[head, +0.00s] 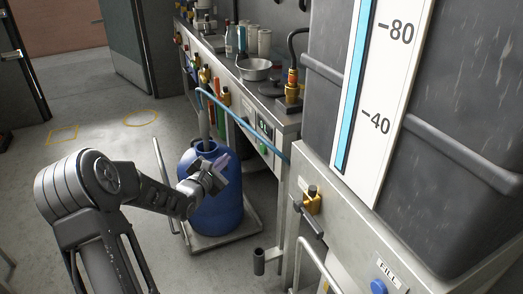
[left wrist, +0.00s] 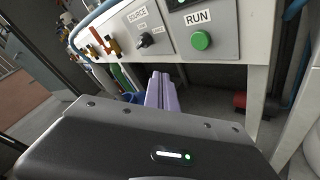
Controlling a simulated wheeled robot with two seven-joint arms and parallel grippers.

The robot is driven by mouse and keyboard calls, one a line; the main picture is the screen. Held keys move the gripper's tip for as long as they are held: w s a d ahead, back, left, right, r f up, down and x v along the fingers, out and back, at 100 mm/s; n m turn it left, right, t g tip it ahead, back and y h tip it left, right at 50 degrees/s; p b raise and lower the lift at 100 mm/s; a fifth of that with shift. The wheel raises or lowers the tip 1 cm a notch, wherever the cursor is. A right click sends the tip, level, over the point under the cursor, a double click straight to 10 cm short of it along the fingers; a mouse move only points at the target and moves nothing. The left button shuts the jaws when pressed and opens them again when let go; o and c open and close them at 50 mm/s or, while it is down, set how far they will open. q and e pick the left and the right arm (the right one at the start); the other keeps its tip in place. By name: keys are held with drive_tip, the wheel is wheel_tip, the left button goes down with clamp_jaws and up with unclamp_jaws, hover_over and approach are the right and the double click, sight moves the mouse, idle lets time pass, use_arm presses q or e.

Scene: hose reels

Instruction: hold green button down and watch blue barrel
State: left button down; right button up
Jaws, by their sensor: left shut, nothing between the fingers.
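The green button (left wrist: 201,40) sits under a RUN label on a grey panel in the left wrist view. In the head view it seems to be a small green spot (head: 263,148) on the bench front. The blue barrel (head: 222,212) stands upright on a low grey platform, with a hose going into its top. My left gripper (head: 220,164) hides part of the barrel's upper side in the head view. In the left wrist view its purple fingers (left wrist: 160,88) are shut, empty, and below the panel, apart from the button. My right gripper is in neither view.
A dial switch (left wrist: 146,40) sits left of the button. Several coloured valves line the bench front. A steel bowl (head: 254,69) and bottles stand on the bench. A large grey tank with a blue level gauge (head: 354,90) stands at right. Open floor lies at left.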

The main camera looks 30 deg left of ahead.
sight(262, 149)
use_arm(q)
drive_tip(key=w+d+b, duration=0.5)
drive_tip(key=w, duration=0.2)
drive_tip(key=shift+w, duration=0.15)
idle(0.3)
idle(1.9)
drive_tip(key=shift+w+d, duration=0.25)
drive_tip(key=shift+w, duration=0.1)
drive_tip(key=shift+w+d, duration=0.4)
drive_tip(key=shift+w, duration=0.05)
idle(4.2)
